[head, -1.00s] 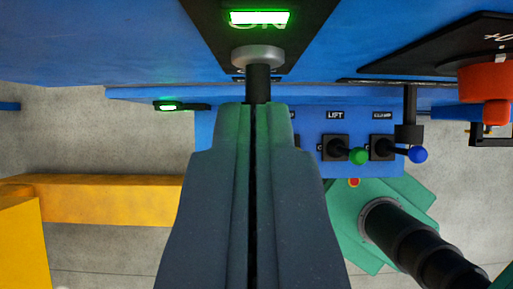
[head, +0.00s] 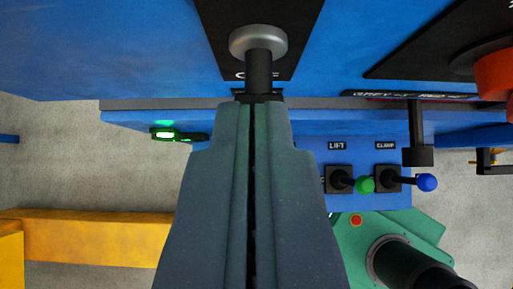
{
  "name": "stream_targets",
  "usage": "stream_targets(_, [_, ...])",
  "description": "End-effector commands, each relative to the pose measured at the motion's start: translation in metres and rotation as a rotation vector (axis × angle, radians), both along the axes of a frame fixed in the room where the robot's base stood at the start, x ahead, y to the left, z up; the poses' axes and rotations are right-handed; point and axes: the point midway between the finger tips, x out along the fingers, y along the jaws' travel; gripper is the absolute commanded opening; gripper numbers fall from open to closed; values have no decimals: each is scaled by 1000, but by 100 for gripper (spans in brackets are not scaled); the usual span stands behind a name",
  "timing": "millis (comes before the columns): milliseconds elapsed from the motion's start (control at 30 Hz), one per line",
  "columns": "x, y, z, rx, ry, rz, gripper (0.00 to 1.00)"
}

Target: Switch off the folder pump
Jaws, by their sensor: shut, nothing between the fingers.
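A lever with a dark stem and round grey cap (head: 258,42) stands in front of a black plate (head: 222,18) on the blue panel, at top centre of the head view. No lit sign shows on the visible part of that plate. White lettering beside the stem is mostly covered and unreadable, so I cannot tell whether this is the folder pump's switch. My gripper (head: 254,104) is shut and empty. Its fingertips are just below the stem in the picture; I cannot tell whether they touch it.
A green lamp (head: 165,134) glows at left. Levers with green (head: 365,185) and blue (head: 427,182) balls sit under LIFT and CLAMP labels. A red knob (head: 494,75) and black lever (head: 418,155) are at right. A yellow beam (head: 95,237) and black hose (head: 410,270) lie below.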

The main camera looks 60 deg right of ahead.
Motion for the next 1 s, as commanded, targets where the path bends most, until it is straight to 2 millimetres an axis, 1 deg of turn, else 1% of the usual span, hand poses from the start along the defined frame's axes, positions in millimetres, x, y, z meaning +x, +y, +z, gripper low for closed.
stream_targets(33, [-1,0,-6,-20,-13,-1,0])
stream_targets(233, [-2,2,-12,-93,-56,-2,0])
stream_targets(300, [-2,2,-8,-93,-57,-3,0])
stream_targets(567, [-2,2,-5,-92,-56,-3,0])
stream_targets(1000, [-2,1,10,-92,-56,-4,0])
